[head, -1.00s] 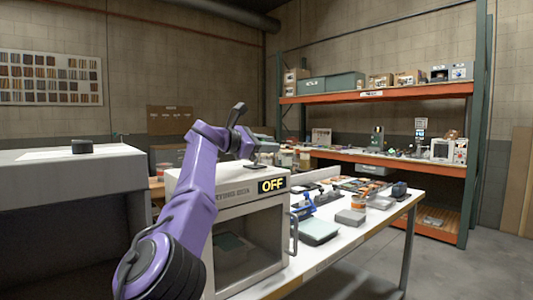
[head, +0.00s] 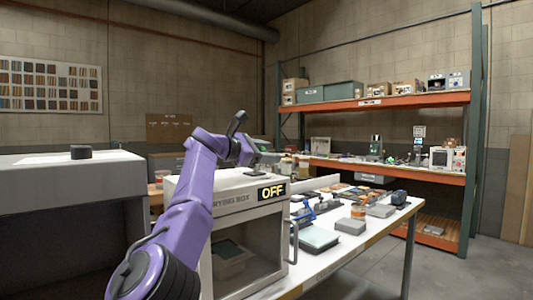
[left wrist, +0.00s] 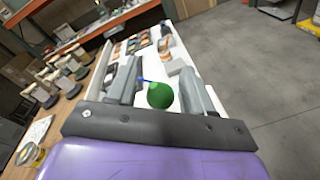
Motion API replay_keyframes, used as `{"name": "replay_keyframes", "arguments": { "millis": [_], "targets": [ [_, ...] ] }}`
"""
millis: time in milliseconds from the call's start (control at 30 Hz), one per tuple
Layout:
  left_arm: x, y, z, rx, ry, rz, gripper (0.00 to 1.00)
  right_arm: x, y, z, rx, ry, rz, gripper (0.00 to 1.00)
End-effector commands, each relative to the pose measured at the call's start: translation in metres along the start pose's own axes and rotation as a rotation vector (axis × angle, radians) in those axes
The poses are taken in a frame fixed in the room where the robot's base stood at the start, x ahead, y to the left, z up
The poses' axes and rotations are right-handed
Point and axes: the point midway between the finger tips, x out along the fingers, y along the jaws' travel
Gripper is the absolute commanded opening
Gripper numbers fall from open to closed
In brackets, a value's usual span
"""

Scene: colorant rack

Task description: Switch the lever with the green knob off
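The green knob (left wrist: 160,95) shows in the left wrist view, between the two fingers of my left gripper (left wrist: 160,72). The fingers are apart, with white surface visible between them and the knob; I see no grip on it. A small blue part shows beside the knob. The rest of the lever is hidden. In the head view my left gripper (head: 268,157) is above the back of the drying box, seen small and partly hidden by its own wrist. I cannot clearly make out the green knob there. My right gripper is not in view.
The grey drying box (head: 232,212) has an OFF sign (head: 271,192) on its front. The white table (head: 345,242) holds several tools, blocks and cans to its right. A tall shelf (head: 385,102) stands behind. A grey cabinet (head: 60,180) is at left.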

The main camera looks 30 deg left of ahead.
Motion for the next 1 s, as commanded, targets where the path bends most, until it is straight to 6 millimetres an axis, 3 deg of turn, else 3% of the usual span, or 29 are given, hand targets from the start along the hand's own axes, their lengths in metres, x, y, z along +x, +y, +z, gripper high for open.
{"name": "replay_keyframes", "arguments": {
  "millis": [133,300,500,1000],
  "targets": [
    [-0.011,-0.002,-0.005,0.0,0.0,0.002,0.51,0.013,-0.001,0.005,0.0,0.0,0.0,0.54],
    [-0.047,-0.002,-0.007,0.0,-0.001,0.005,0.51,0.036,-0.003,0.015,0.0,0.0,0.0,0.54],
    [-0.074,0.001,-0.004,0.0,0.0,0.004,0.51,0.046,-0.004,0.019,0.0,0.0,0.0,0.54],
    [-0.077,0.002,-0.002,-0.001,0.001,0.002,0.51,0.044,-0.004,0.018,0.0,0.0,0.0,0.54]
  ]
}}
